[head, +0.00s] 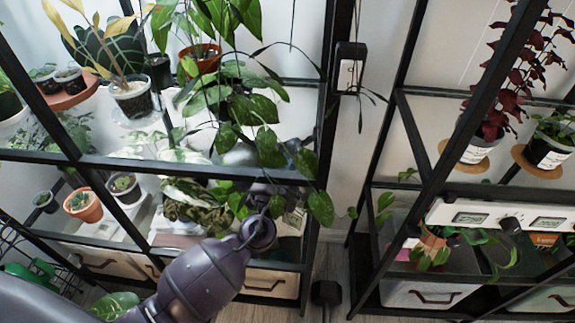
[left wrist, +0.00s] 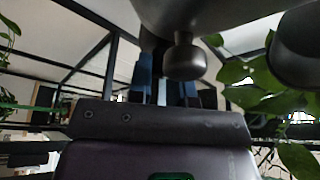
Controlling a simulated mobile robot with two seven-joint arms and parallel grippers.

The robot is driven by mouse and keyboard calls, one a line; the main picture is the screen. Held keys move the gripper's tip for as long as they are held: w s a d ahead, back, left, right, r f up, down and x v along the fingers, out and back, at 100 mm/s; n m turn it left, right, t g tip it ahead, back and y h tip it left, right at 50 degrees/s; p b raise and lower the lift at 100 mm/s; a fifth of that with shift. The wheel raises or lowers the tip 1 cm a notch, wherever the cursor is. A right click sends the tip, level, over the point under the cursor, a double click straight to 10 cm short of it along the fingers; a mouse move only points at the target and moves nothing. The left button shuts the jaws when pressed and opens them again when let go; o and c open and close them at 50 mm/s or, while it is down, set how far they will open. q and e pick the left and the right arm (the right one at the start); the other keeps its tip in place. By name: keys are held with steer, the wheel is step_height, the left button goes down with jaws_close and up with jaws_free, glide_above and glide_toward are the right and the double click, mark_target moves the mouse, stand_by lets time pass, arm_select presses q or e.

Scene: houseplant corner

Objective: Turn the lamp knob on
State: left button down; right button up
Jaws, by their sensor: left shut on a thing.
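A grey rounded lamp (head: 240,155) shows partly behind leaves on the left shelf unit in the head view. My left gripper (head: 268,190) reaches up to it from below, with its tips mostly hidden by leaves. In the left wrist view the lamp's dark grey body (left wrist: 215,18) fills the top, and a knob-like part (left wrist: 185,62) hangs from it. The left gripper's fingers (left wrist: 165,88) stand close together right by this part, shut on the lamp knob; the contact itself is partly hidden. My right gripper is not in view.
Trailing leaves (head: 265,140) hang around my left gripper. A black shelf frame (head: 150,163) crosses just in front of the shelf. Potted plants such as a terracotta pot (head: 83,206) stand to the left. A second rack with a white panel (head: 460,213) stands at right.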

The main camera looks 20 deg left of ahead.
arm_select(q)
steer(key=m, duration=0.1)
steer(key=m+p, duration=0.1)
steer(key=m, duration=0.1)
steer(key=shift+r+m+g+h+p, duration=0.25)
steer(key=shift+m+g+h+p, duration=0.05)
steer(key=shift+g+p, duration=0.1)
steer(key=shift+f, duration=0.15)
steer(key=c, duration=1.1)
jaws_free()
steer(key=shift+o, duration=0.2)
steer(key=shift+s, duration=0.1)
steer(key=s+f+b, duration=0.1)
steer(key=s+b, duration=0.1)
steer(key=s, duration=0.8)
steer(key=shift+s+a+f, duration=0.25)
steer(key=shift+a+f, duration=0.05)
steer(key=shift+a, duration=0.1)
